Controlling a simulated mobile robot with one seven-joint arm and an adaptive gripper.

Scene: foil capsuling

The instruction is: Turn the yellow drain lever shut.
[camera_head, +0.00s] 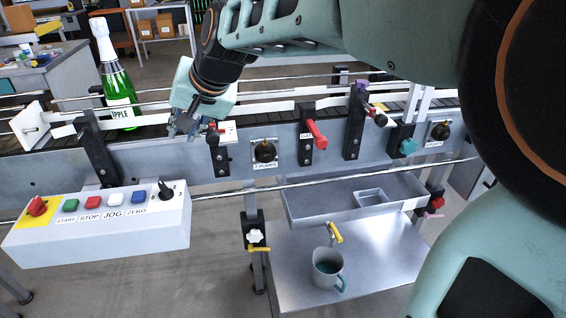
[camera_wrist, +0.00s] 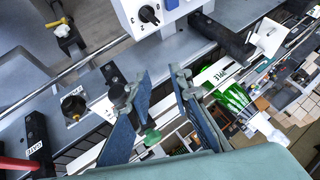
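A yellow lever (camera_head: 334,232) sticks out below the metal tray (camera_head: 300,208), right above a grey mug (camera_head: 328,270). A second yellow handle (camera_head: 258,249) sits beside a white star knob on a post to its left; it also shows at the upper left in the wrist view (camera_wrist: 57,22). Which one is the drain lever is not labelled. My gripper (camera_head: 188,128) is up at the conveyor rail, well above and left of both levers. In the wrist view my gripper (camera_wrist: 160,75) has its fingers apart, with no object clearly held between them.
A control box (camera_head: 100,235) with buttons stands at the front left. A green bottle (camera_head: 117,85) stands on the conveyor behind it. A red handle (camera_head: 317,134) and black knob (camera_head: 265,151) line the conveyor front. A lower metal shelf (camera_head: 390,262) bears the mug.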

